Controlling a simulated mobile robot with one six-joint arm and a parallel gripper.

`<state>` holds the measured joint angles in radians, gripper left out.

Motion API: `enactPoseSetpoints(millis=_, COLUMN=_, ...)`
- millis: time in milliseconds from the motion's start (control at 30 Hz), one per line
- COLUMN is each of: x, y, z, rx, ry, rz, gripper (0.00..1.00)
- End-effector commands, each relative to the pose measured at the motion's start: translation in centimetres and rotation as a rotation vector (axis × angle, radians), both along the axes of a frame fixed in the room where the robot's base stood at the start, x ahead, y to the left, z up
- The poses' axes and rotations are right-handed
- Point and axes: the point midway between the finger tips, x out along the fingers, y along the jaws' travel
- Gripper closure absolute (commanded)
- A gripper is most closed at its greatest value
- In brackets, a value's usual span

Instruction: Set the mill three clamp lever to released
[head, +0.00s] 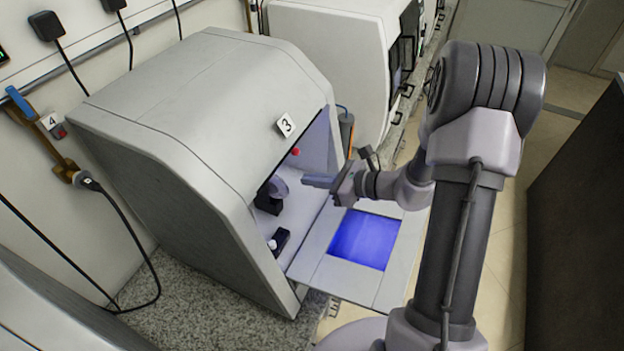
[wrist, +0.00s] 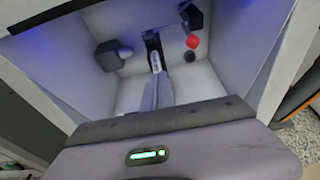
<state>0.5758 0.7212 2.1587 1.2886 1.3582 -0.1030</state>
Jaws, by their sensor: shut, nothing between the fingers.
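Mill three (head: 190,120), a grey cabinet with a "3" label (head: 285,125), stands with its front door folded down. Inside, a black block with a white knob (head: 278,242) sits near the front left, and a dark fixture with a grey rounded part (head: 278,188) sits deeper in. A red knob (head: 296,151) shows farther back and in the wrist view (wrist: 192,42), near a dark block (wrist: 191,17). I cannot tell which part is the clamp lever. My gripper (head: 306,181) is shut and empty at the opening, its fingers (wrist: 158,82) pointing inside towards a dark slotted part (wrist: 153,45).
The lowered door (head: 330,270) with its blue-lit window (head: 364,239) lies beneath my gripper. The mill's side walls flank the opening. Another white machine (head: 330,50) stands behind. Cables and a blue-handled wall valve (head: 20,103) are at the left. The floor at the right is clear.

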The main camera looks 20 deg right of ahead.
Motion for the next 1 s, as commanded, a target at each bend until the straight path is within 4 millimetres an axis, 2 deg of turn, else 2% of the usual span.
enactPoseSetpoints(millis=233, x=3.5, y=3.7, z=-2.1, rx=0.0, ry=0.001, rz=0.005, gripper=1.0)
enactPoseSetpoints(millis=300, x=4.0, y=4.0, z=-0.5, rx=-0.002, ry=-0.002, rz=0.002, gripper=1.0)
enactPoseSetpoints(millis=433, x=4.6, y=4.7, z=0.8, rx=-0.002, ry=-0.001, rz=0.002, gripper=1.0)
enactPoseSetpoints(millis=867, x=5.0, y=5.0, z=1.4, rx=-0.001, ry=0.0, rz=0.001, gripper=1.0)
enactPoseSetpoints(millis=1000, x=5.1, y=5.1, z=2.4, rx=-0.001, ry=-0.001, rz=0.002, gripper=1.0)
